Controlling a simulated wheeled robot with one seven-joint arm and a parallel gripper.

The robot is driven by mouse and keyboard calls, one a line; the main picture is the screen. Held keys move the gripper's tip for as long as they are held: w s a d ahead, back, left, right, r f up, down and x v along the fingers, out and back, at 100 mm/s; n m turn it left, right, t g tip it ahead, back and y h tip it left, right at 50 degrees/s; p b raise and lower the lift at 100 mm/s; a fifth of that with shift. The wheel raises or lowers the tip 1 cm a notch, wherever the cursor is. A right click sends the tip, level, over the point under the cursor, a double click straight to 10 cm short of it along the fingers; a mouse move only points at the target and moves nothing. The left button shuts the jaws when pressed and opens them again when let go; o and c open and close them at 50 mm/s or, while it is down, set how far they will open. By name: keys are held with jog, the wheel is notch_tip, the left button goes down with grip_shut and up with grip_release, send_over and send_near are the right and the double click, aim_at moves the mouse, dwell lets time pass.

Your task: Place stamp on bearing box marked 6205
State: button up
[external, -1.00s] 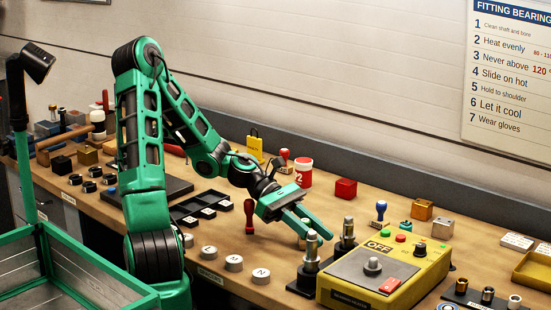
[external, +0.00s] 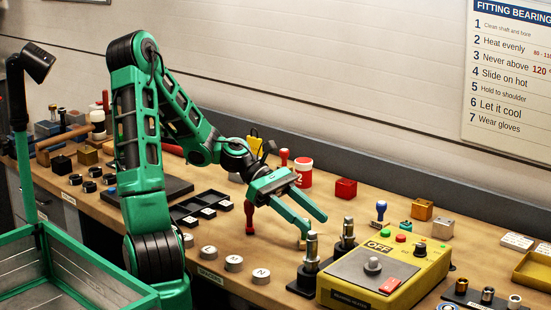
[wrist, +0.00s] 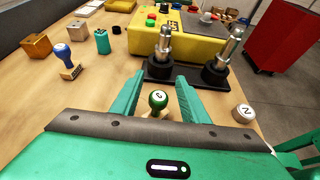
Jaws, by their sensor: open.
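A green-knobbed stamp (wrist: 157,99) stands between the two fingers of my gripper (wrist: 159,76) in the wrist view. A pale mark tops the knob. The fingers are open, one on each side of it, and do not appear to grip it. In the external view my gripper (external: 314,227) points down to the bench; only the stamp's wooden foot (external: 303,243) shows beneath a fingertip. A blue-handled stamp (external: 381,212) stands farther right, and it also shows in the wrist view (wrist: 65,58). I cannot read 6205 on any box.
Two black-based metal posts (external: 311,262) and a yellow heater (external: 400,268) stand close right of my gripper. A red-handled tool (external: 250,217) stands to its left. White lettered discs (external: 234,263) line the front edge. Orange (external: 422,210) and grey (external: 442,228) boxes stand farther right.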

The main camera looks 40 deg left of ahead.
aim_at(308, 221)
jog(key=shift+o, duration=0.4)
jog(key=shift+r, duration=2.4)
